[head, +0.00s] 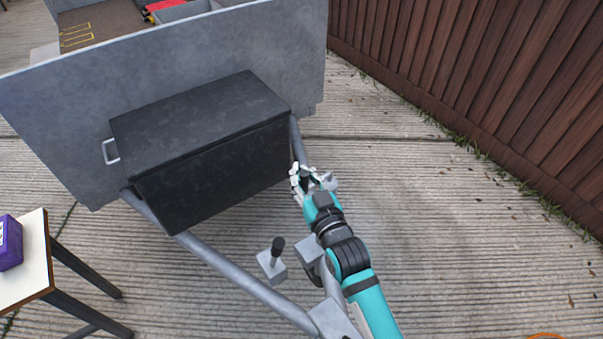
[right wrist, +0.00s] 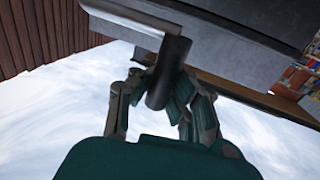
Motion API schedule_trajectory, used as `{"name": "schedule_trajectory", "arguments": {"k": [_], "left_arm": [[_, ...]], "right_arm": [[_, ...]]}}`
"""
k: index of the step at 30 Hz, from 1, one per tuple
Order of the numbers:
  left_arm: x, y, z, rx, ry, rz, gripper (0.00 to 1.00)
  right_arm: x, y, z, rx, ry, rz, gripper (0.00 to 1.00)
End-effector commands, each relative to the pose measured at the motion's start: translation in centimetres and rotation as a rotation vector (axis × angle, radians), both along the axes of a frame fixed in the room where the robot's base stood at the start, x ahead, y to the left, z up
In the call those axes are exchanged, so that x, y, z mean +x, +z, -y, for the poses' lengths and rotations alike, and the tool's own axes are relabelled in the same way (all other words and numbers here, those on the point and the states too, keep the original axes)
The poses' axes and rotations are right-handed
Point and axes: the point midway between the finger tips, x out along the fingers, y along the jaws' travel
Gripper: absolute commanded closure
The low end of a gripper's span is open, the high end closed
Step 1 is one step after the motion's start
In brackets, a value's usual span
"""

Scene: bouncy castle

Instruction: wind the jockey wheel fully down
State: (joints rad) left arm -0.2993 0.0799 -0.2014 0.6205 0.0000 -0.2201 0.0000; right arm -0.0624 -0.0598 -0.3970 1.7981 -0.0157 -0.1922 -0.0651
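My right gripper (head: 306,178) is beside the right drawbar rail, just in front of the black box. In the right wrist view a dark cylindrical grip (right wrist: 168,75) on a pale grey bar (right wrist: 122,32) lies between the fingers of the gripper (right wrist: 162,108). The fingers stand apart, with a gap visible on the left of the grip. A small grey part (head: 329,182) shows right next to the gripper in the head view. My forearm and gripper hide much of this area, and I cannot make out the wheel itself. My left gripper is out of view.
The black box (head: 200,120) sits on the drawbar (head: 245,283) before the grey trailer panel (head: 60,110). A black-knobbed lever (head: 277,248) rises from a grey block. A table (head: 28,275) with a purple box (head: 9,243) is left. Ground toward the wooden fence (head: 490,90) is clear.

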Motion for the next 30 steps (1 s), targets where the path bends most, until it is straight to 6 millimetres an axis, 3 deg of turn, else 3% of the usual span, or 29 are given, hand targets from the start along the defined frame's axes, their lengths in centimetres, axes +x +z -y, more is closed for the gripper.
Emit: {"name": "schedule_trajectory", "arguments": {"k": [1,10,20,23,30], "left_arm": [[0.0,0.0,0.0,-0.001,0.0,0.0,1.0],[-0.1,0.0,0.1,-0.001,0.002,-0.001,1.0],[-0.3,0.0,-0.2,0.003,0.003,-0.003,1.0],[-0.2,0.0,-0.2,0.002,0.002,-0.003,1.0],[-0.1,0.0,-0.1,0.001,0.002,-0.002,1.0]], "right_arm": [[-0.1,-0.1,-0.2,0.001,0.003,-0.002,0.94],[-0.1,0.0,-0.1,0.001,0.002,-0.002,0.56],[-0.5,-0.1,0.1,0.001,0.002,-0.002,0.56],[-1.6,-0.1,0.5,0.001,0.002,-0.003,0.56],[-6.3,-0.2,2.5,0.0,0.002,-0.004,0.56]]}}
